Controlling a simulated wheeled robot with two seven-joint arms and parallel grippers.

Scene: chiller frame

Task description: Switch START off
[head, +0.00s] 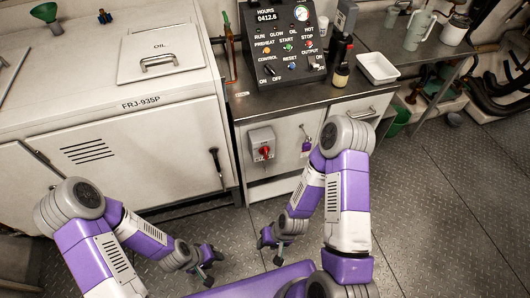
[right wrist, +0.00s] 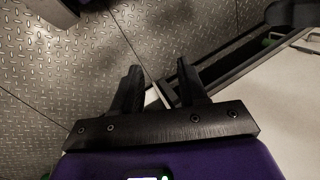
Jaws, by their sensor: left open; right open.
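The dark control panel (head: 284,42) stands on the steel counter at the top middle of the head view. It has a small START control (head: 288,47) under the START label, between PREHEAT and STOP. It is too small to tell which way it is set. My left gripper (head: 212,264) is open and empty, low over the floor in front of the cabinet. My right gripper (head: 268,249) is also open and empty, low in front of the counter. Its open fingers (right wrist: 157,85) show in the right wrist view with floor behind. Both are well apart from the panel.
A grey box with a red rotary switch (head: 265,151) is on the counter's front. A white tray (head: 377,68) and a dark bottle (head: 341,77) stand right of the panel. The large white cabinet (head: 130,150) fills the left. Open metal floor (head: 440,200) lies at the right.

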